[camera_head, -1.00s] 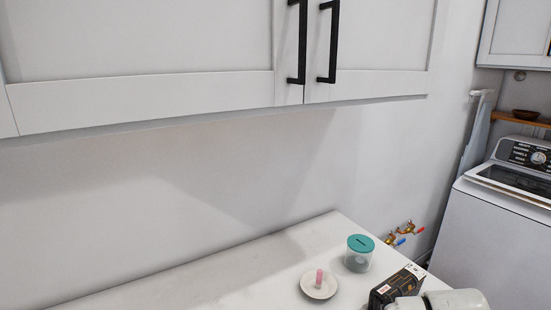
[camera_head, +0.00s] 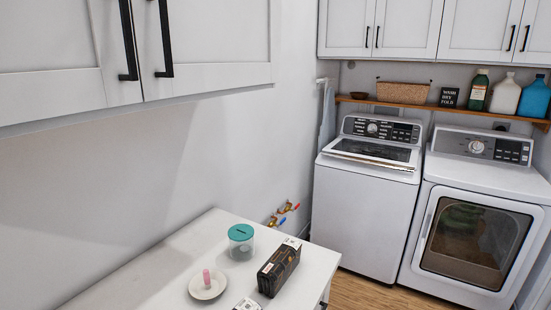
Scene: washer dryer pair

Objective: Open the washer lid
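The washer (camera_head: 362,215) is the white top-loading machine at the back, left of the pair. Its lid (camera_head: 372,151), with a dark glass panel and a pale front rim, lies shut on top. The control panel (camera_head: 380,130) with a round knob stands behind the lid. The washer's front and top are in plain view. My gripper is not in view.
The dryer (camera_head: 476,215), with a glass front door, stands right of the washer. A white counter (camera_head: 150,285) at the lower left bears a teal-lidded jar (camera_head: 241,241), a dish (camera_head: 208,286) and a dark box (camera_head: 279,269). Wooden floor (camera_head: 350,288) shows beyond the counter.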

